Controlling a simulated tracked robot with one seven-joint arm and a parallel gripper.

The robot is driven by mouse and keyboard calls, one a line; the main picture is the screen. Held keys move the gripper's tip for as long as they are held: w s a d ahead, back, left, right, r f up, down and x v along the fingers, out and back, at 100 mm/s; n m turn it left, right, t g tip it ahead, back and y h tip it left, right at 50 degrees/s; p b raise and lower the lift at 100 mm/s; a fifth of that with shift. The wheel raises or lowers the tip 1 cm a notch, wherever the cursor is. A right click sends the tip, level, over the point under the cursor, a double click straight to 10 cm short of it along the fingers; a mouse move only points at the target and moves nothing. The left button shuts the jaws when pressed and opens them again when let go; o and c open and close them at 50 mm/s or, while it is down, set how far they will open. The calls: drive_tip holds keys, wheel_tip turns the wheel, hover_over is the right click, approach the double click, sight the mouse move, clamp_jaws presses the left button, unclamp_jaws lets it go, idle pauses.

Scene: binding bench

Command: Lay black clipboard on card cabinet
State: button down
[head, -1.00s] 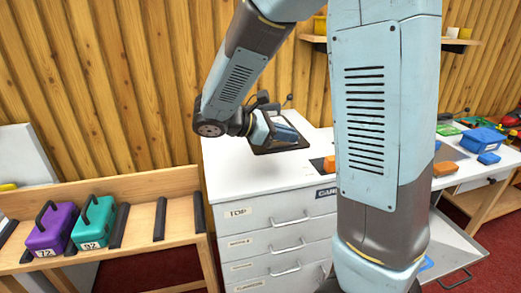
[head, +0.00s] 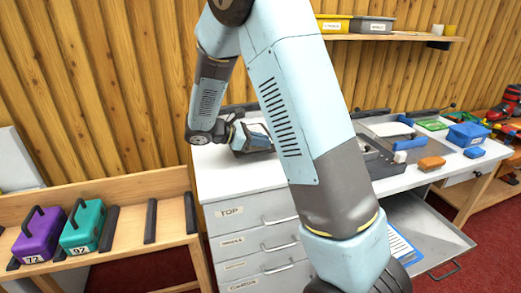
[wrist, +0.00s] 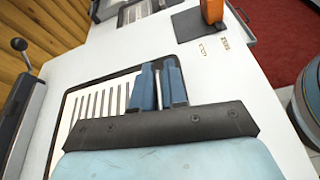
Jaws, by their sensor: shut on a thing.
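The black clipboard, with a pale striped sheet (wrist: 78,118) on it, lies flat under my gripper in the wrist view. My gripper (wrist: 160,88) is shut on it with two blue fingers; the grip point itself is partly hidden by the gripper body. The clipboard is at or just above the white top of the card cabinet (wrist: 215,85); I cannot tell whether it touches. In the head view my gripper (head: 258,138) is low over the cabinet (head: 222,180), and my arm hides part of the clipboard.
A lever device (wrist: 22,110) stands close on the clipboard's left in the wrist view. An orange block (wrist: 212,10) sits on a dark pad farther off. On the right are an open drawer (head: 430,232) and a blue bin (head: 470,133). A rack holds purple and teal boxes (head: 84,224).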

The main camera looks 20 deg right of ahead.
sight(255, 148)
drive_tip(key=shift+w+f, duration=0.2)
drive_tip(key=shift+f, duration=1.55)
drive_tip(key=shift+f, duration=0.1)
drive_tip(key=c, duration=1.2)
unclamp_jaws()
drive_tip(key=shift+o, duration=0.2)
